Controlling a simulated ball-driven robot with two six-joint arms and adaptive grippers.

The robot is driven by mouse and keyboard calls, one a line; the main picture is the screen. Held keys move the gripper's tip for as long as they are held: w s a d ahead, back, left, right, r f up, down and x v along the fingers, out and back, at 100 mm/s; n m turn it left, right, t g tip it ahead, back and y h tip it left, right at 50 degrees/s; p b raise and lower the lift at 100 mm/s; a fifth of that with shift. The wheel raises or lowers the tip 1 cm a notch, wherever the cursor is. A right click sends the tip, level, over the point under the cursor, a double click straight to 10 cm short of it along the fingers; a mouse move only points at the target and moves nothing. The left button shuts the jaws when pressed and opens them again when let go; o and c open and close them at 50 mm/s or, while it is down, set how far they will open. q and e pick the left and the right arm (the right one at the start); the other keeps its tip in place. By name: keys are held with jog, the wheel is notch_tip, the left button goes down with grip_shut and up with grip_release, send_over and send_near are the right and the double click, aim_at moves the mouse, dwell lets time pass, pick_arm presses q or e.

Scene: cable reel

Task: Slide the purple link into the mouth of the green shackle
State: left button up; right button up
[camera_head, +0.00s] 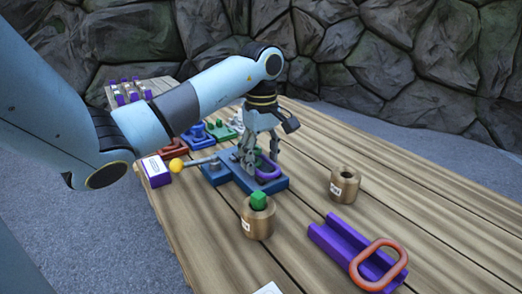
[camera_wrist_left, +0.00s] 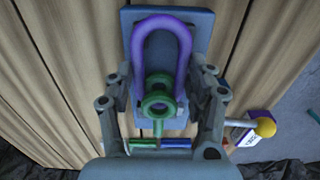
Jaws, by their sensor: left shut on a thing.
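The purple link (camera_wrist_left: 162,24) lies over a blue base block in the left wrist view, its rounded far end showing. It also shows in the camera_head view (camera_head: 268,174). The green shackle (camera_wrist_left: 157,107) shows as two ring-like ears in the middle of the link's outline. My left gripper (camera_wrist_left: 168,102) points down and is shut on the purple link, a finger at each long side. The link's near end is hidden, so I cannot tell how far it sits in the mouth. My right gripper is not in view.
A purple channel (camera_head: 332,237) with an orange-red link (camera_head: 379,265) lies front right. A yellow-knobbed lever (camera_head: 176,165) is at left.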

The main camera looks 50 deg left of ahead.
pick_arm(q)
jog(key=o, duration=1.6)
jog(key=shift+o, duration=0.2)
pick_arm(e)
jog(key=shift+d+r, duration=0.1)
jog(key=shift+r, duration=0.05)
